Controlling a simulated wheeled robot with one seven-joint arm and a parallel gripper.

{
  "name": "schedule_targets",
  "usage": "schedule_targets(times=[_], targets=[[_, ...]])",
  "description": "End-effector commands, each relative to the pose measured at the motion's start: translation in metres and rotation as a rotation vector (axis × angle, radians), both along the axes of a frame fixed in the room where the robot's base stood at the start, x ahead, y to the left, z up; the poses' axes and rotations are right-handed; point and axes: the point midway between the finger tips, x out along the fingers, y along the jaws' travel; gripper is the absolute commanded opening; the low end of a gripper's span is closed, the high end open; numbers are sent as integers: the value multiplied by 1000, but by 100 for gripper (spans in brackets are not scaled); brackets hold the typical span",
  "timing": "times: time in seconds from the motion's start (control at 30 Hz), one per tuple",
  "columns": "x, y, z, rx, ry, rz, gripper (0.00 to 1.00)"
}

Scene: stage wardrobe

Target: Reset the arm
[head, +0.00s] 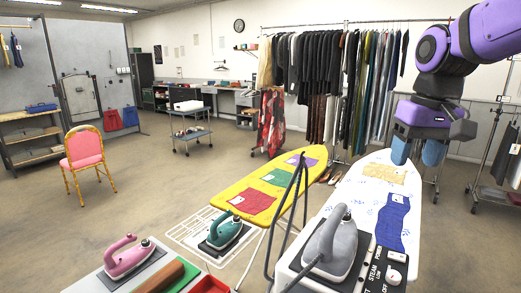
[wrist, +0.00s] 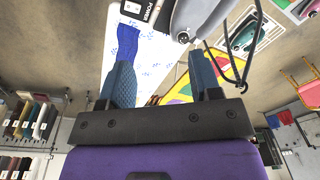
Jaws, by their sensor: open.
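My gripper (head: 418,152) hangs from my purple and black arm at the upper right of the head view, above the far end of the white ironing board (head: 352,200). Its blue fingers are apart, with nothing seen between them. In the wrist view my gripper (wrist: 163,82) shows two blue textured fingers spread wide. The white board (wrist: 150,60) lies beyond them, with a blue cloth (wrist: 131,40) on it. In the head view the blue cloth (head: 390,222) and a tan cloth (head: 384,174) lie flat on that board, below my gripper.
A grey iron (head: 335,250) stands at the white board's near end. A yellow ironing board (head: 232,190) with coloured cloths is to its left. A teal iron (head: 224,232) and a pink iron (head: 128,258) are nearer. A clothes rack (head: 330,70) stands behind. Open floor lies around the pink chair (head: 84,148).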

Motion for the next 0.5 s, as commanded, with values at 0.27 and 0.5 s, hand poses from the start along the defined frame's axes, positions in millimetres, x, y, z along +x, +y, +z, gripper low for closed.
schedule_targets(times=[0.27,0.5], targets=[[-76,-12,2,-8,-178,-8,58],[-128,-17,-10,-25,-313,-13,58]])
